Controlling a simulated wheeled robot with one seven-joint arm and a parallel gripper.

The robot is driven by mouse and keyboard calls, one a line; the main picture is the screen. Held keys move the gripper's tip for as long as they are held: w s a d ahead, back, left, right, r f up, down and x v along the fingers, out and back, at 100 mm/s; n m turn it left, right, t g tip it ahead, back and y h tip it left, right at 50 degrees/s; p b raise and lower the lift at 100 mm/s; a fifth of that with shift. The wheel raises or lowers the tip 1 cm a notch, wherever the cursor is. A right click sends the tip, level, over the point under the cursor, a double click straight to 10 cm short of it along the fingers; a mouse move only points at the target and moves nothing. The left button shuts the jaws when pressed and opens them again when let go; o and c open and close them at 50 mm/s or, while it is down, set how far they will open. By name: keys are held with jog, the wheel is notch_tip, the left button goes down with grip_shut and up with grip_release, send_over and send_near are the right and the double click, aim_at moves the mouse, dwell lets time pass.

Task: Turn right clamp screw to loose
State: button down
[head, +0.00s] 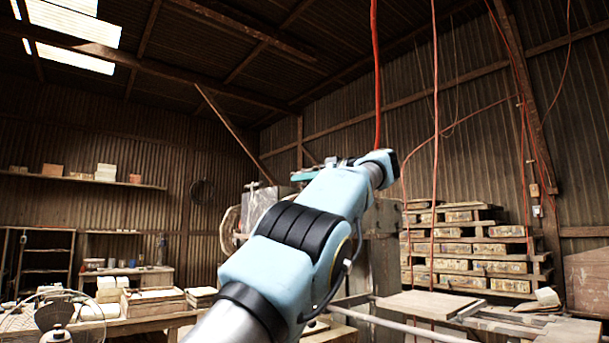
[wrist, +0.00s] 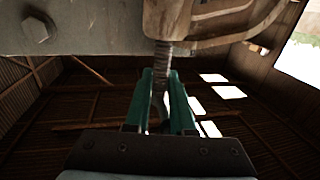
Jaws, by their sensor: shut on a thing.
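In the wrist view, the clamp screw (wrist: 163,54) is a threaded metal rod coming down from a worn brown block (wrist: 195,22). My gripper (wrist: 161,74) has green fingers that rise on both sides of the screw's lower end and are shut on it. The part between the fingers is dark and narrow, so its exact shape and turn are hard to tell. In the head view, my pale blue arm covers most of the press (head: 386,225), and the screw is hidden there.
A grey metal beam (wrist: 90,28) with a hex bolt crosses above the fingers in the wrist view, close to the screw. In the head view, a bench (head: 130,325) with blocks stands left, and stacked pallets (head: 470,250) stand right. Red cables (head: 435,130) hang down.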

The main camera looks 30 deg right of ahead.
jog(key=shift+f, duration=0.1)
jog(key=c, duration=0.8)
grip_release()
jog(key=shift+w, duration=0.1)
jog(key=shift+o, duration=0.2)
jog(key=v, duration=1)
jog(key=shift+s+d, duration=0.15)
jog(key=shift+s, duration=0.25)
